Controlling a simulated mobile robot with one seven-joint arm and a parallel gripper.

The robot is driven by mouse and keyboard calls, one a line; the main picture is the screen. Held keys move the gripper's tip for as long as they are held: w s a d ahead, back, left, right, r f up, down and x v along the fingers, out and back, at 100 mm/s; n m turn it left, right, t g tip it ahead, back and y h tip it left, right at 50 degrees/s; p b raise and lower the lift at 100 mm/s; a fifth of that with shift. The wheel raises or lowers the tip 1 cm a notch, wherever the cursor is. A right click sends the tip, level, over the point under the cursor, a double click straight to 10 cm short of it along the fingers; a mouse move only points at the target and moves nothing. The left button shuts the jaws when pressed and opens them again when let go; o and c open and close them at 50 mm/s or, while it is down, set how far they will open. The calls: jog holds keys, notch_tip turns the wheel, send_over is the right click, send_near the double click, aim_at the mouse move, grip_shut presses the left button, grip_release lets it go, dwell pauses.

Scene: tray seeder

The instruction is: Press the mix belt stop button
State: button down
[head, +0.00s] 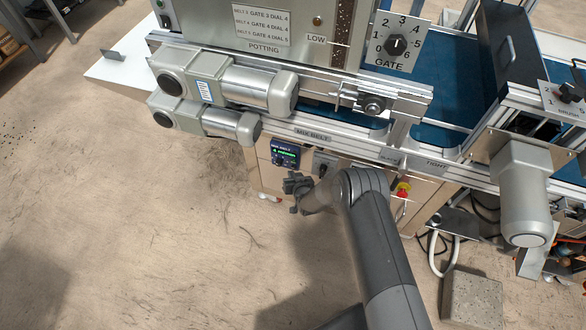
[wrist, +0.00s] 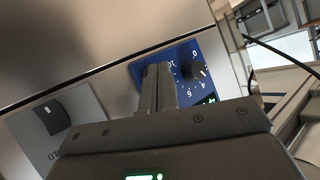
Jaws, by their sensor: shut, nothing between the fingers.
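The mix belt control panel (head: 285,152) is a small dark blue box with a lit green display, under the MIX BELT label. In the wrist view the blue panel (wrist: 184,66) shows a black dial (wrist: 197,71) with numbers around it and part of a green display. My gripper (head: 291,186) is just below the panel in the head view. In the wrist view my gripper (wrist: 158,70) is shut and empty, its fingers overlapping the left part of the panel. I cannot make out a stop button; the fingers hide part of the panel. Contact cannot be told.
A grey plate with a dark switch (wrist: 50,118) sits beside the blue panel. A red knob on a yellow base (head: 403,188) is to the right of my arm. Two motors (head: 225,85) overhang above left. Floor is open at left; a concrete block (head: 471,300) stands at lower right.

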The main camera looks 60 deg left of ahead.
jog(key=s+d, duration=0.4)
jog(key=shift+s+d, duration=0.1)
dwell(0.6)
jog(key=shift+r, duration=0.1)
dwell(0.6)
